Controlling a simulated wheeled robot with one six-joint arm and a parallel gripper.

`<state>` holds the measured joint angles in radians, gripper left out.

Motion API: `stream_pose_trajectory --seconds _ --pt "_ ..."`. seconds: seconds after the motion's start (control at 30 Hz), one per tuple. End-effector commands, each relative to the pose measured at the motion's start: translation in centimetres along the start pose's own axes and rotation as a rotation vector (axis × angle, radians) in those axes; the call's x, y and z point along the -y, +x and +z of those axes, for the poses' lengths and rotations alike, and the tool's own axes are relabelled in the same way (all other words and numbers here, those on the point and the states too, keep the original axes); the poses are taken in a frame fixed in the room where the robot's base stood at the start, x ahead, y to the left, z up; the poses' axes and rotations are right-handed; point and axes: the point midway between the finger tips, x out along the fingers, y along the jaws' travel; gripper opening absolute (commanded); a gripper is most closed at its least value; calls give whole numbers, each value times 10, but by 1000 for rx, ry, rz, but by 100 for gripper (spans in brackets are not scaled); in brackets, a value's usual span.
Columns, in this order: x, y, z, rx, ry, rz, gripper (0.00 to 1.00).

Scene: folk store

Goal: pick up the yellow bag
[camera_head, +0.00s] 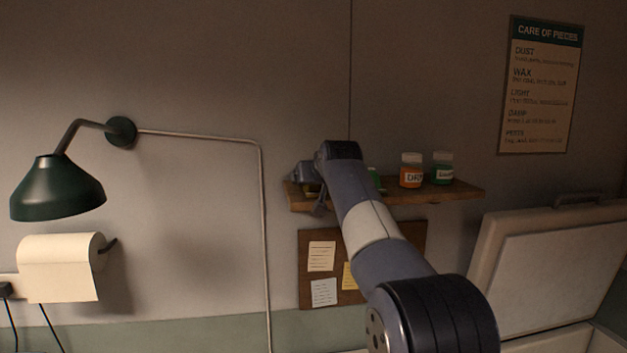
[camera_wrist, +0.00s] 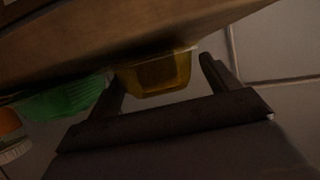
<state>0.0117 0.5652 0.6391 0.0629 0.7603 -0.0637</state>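A yellow, slightly see-through thing (camera_wrist: 155,75), which looks like the yellow bag, shows in the wrist view against the wooden shelf (camera_wrist: 90,45). That view appears upside down, so the thing seems to stand on the shelf. My gripper (camera_wrist: 160,85) is open, with one finger on each side of it. A gap shows at the right finger; the left finger is close to its edge, and I cannot tell if they touch. In the head view my gripper (camera_head: 312,185) is at the shelf's left end, and my arm largely hides the bag.
A green item (camera_wrist: 62,100) sits beside the yellow one, then an orange jar (camera_head: 411,171) and a green jar (camera_head: 442,169) along the shelf (camera_head: 460,192). A cork board (camera_head: 312,258) hangs below. A green lamp (camera_head: 57,190) and paper roll (camera_head: 60,267) are left.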

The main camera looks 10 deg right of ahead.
Motion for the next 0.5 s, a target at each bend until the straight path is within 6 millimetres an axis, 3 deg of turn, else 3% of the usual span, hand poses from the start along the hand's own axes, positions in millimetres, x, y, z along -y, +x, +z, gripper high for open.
stream_pose_trajectory --seconds 0.5 --pt "0 0 0 0 0 0 40"
